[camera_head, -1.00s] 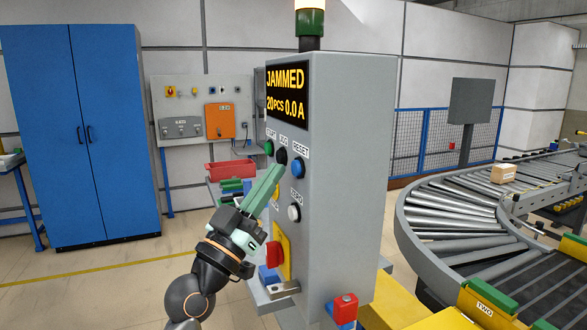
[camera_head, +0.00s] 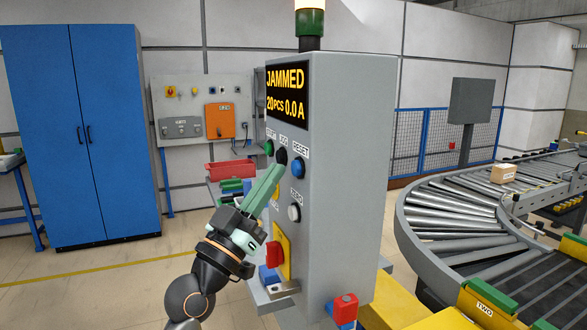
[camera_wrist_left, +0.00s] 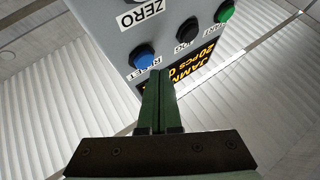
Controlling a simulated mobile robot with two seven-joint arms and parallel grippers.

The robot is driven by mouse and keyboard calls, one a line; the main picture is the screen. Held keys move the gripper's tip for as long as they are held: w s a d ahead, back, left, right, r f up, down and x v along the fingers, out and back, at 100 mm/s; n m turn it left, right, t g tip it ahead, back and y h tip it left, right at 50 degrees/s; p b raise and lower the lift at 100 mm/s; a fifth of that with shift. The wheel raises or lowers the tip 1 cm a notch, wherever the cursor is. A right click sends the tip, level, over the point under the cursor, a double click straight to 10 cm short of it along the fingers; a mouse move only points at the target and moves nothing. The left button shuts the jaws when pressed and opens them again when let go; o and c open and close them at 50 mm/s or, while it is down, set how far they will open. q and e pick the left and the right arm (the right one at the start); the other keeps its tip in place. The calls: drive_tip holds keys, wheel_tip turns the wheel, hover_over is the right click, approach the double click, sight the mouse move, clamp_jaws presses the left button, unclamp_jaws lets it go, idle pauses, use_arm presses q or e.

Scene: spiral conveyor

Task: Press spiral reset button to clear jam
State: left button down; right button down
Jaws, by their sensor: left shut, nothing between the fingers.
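The grey control cabinet (camera_head: 345,200) stands in the middle of the head view. Its display (camera_head: 287,95) reads JAMMED, 20PCS 0.0A. The blue RESET button (camera_head: 298,167) is on its front, right of the black JOG button (camera_head: 282,157). My left gripper (camera_head: 275,172) is shut and empty, its green fingers pointing up toward the panel near these buttons. In the left wrist view the fingertips (camera_wrist_left: 158,73) lie just below and right of the blue RESET button (camera_wrist_left: 143,57). I cannot tell whether they touch the panel. My right gripper is not in view.
A white ZERO button (camera_head: 294,213) and a red switch (camera_head: 274,254) on yellow sit lower on the cabinet. A red button box (camera_head: 345,308) sticks out at its foot. A curved roller conveyor (camera_head: 450,225) with a carton (camera_head: 503,173) is at right.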

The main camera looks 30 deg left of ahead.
use_arm(q)
drive_tip(key=shift+w, duration=0.15)
drive_tip(key=shift+w+d, duration=0.2)
drive_tip(key=shift+d, duration=0.05)
drive_tip(key=shift+w+d, duration=0.3)
drive_tip(key=shift+w, duration=0.05)
idle(0.8)
idle(0.4)
drive_tip(key=shift+s+a, duration=0.55)
drive_tip(key=shift+s, duration=0.1)
drive_tip(key=s+a, duration=0.1)
drive_tip(key=s, duration=0.1)
drive_tip(key=s+a, duration=0.2)
drive_tip(key=shift+a+b, duration=0.1)
drive_tip(key=shift+b, duration=0.25)
drive_tip(key=shift+w, duration=0.1)
idle(0.5)
